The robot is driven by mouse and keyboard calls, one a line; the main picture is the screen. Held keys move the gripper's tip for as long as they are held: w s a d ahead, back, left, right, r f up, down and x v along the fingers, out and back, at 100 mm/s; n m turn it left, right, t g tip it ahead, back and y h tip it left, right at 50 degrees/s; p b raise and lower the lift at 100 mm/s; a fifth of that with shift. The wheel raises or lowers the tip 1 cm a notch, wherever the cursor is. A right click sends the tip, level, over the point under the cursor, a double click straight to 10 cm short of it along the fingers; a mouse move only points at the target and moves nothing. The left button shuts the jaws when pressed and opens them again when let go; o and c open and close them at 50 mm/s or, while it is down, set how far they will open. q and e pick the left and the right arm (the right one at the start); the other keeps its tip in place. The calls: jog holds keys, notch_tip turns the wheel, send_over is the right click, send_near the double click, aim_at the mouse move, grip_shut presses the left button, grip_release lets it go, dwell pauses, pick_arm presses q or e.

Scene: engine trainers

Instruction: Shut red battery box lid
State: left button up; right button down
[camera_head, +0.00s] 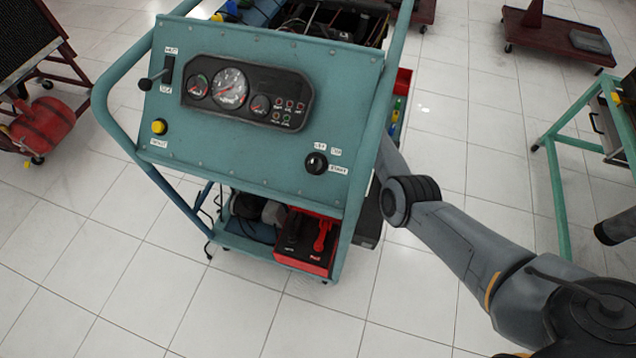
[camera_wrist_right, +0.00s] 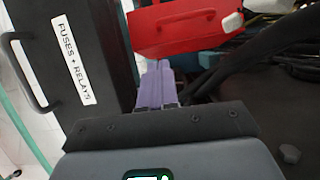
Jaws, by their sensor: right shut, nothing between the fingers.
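The red battery box (camera_head: 318,268) sits on the lower shelf of the teal engine trainer, under the panel in the head view. Dark contents and a bright red part show at its front and top; I cannot make out the lid's angle. My right arm reaches in behind the panel's right side, and its gripper is hidden there. In the right wrist view my right gripper (camera_wrist_right: 156,85) shows purple fingers, shut and empty. My left gripper is not in view.
A black box labelled "FUSES + RELAYS" (camera_wrist_right: 75,60) stands left of the fingers in the right wrist view. Dark cables (camera_wrist_right: 235,65) run at right. The trainer's gauge panel (camera_head: 260,125) overhangs the shelf. White tiled floor (camera_head: 440,300) is clear in front.

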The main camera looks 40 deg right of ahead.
jog(key=shift+g+y, duration=0.3)
jog(key=b+x, duration=0.1)
jog(key=x, duration=0.2)
jog(key=a+b+x, duration=0.1)
jog(key=x, duration=0.2)
jog(key=b+x, duration=0.1)
jog(key=x, duration=0.1)
jog(key=shift+w+a+f, duration=0.25)
jog(key=shift+w+a, duration=0.05)
jog(key=shift+a, duration=0.05)
jog(key=shift+b+x, duration=0.45)
jog(key=shift+x, duration=0.35)
jog(key=shift+r, duration=0.1)
